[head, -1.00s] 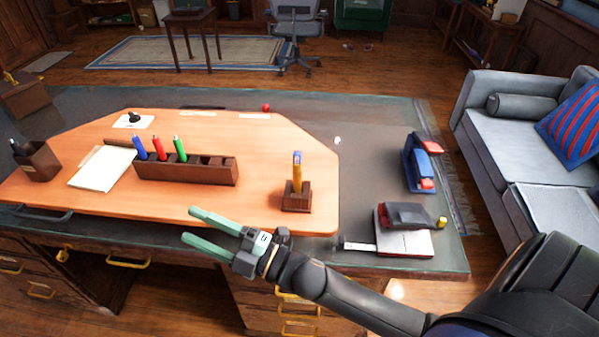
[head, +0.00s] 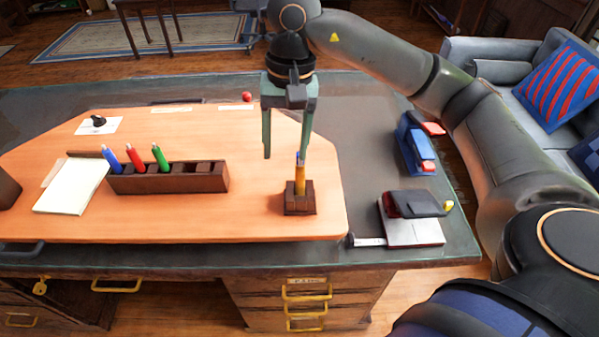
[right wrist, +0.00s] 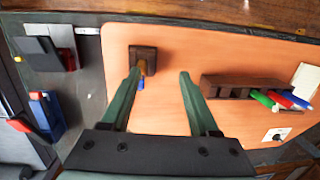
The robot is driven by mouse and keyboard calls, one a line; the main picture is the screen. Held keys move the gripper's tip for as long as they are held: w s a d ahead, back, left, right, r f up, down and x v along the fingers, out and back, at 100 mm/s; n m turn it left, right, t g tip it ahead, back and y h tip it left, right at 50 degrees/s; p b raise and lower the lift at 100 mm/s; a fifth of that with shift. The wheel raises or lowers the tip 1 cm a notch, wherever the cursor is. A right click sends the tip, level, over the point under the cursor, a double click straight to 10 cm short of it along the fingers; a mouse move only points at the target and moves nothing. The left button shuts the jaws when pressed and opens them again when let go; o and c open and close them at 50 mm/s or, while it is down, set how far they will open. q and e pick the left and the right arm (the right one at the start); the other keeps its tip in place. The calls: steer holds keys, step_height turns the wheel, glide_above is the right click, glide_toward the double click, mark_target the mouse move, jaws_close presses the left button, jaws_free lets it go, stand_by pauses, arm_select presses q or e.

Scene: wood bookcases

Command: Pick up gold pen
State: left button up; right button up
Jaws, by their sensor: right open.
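The gold pen (head: 299,180) stands upright in a small dark wooden holder (head: 300,205) near the right side of the orange desk board. Its upper end looks blue. My right gripper (head: 285,155) points down above the board, open and empty, with one finger close to the pen's top and the other to its left. In the right wrist view, the pen (right wrist: 142,68) and holder (right wrist: 146,52) lie by the left fingertip, not centred between the fingers; that finger partly covers the pen. My left gripper is not in view.
A long wooden rack (head: 170,180) with blue, red and green pens stands left of the holder. A blue stapler-like object (head: 415,145) and a dark device on a white pad (head: 412,236) lie to the right. A notepad (head: 72,187) lies at left.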

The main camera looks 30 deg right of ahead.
mark_target(300, 173)
steer(key=d, duration=0.1)
steer(key=d+r+h, duration=0.1)
steer(key=d, duration=0.1)
steer(key=shift+w+d+r, duration=0.2)
steer(key=shift+w, duration=0.2)
step_height(300, 173, down, 6)
steer(key=shift+f, duration=0.15)
step_height(300, 173, down, 5)
steer(key=shift+s+r+p, duration=0.15)
steer(key=shift+p, duration=0.6)
steer(key=shift+f, duration=0.6)
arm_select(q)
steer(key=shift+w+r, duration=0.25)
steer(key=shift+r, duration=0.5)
arm_select(e)
jaws_close()
